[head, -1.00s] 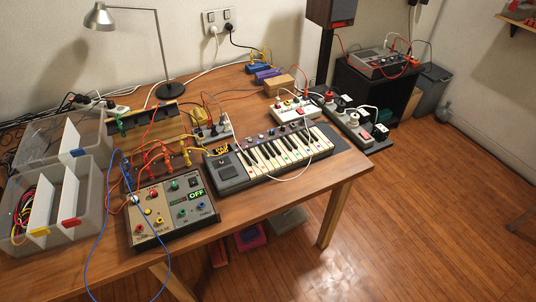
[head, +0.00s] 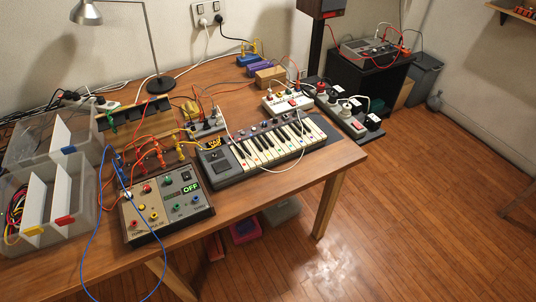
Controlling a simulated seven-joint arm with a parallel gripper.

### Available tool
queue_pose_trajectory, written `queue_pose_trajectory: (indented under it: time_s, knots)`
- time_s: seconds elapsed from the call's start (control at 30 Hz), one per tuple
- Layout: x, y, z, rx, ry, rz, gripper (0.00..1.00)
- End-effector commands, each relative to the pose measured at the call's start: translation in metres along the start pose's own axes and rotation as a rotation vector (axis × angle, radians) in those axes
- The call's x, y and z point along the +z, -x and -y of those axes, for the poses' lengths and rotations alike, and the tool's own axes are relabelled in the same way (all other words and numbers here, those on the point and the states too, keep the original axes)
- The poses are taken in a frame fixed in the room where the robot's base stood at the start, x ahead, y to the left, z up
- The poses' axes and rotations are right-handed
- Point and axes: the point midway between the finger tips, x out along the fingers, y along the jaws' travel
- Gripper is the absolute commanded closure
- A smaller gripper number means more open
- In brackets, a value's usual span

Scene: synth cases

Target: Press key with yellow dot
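A small dark keyboard (head: 272,149) with white and black keys lies on the wooden table, right of the middle. Small coloured dots sit on its white keys. They are too small here for me to tell surely which one is yellow. A white cable (head: 290,169) loops over the keyboard and along its front edge, crossing some keys. My gripper is not in view, and nothing touches the keys apart from the cable.
A control box (head: 165,207) reading "OFF" stands left of the keyboard, with a blue cable looping past it. Clear plastic bins (head: 50,205) are at the far left. A lamp (head: 153,45), a wooden block (head: 270,76) and power strips (head: 342,113) stand behind. Bare table (head: 265,194) lies in front.

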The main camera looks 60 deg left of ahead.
Motion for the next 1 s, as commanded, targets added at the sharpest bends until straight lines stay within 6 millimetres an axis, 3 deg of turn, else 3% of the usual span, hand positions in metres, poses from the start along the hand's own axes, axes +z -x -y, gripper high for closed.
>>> queue_pose_trajectory:
  time_s: [0.1, 0.53, 1.0]
  knots:
    - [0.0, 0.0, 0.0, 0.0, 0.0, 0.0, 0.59]
    - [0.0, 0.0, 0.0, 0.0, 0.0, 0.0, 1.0]
    - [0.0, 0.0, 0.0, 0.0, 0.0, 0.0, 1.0]
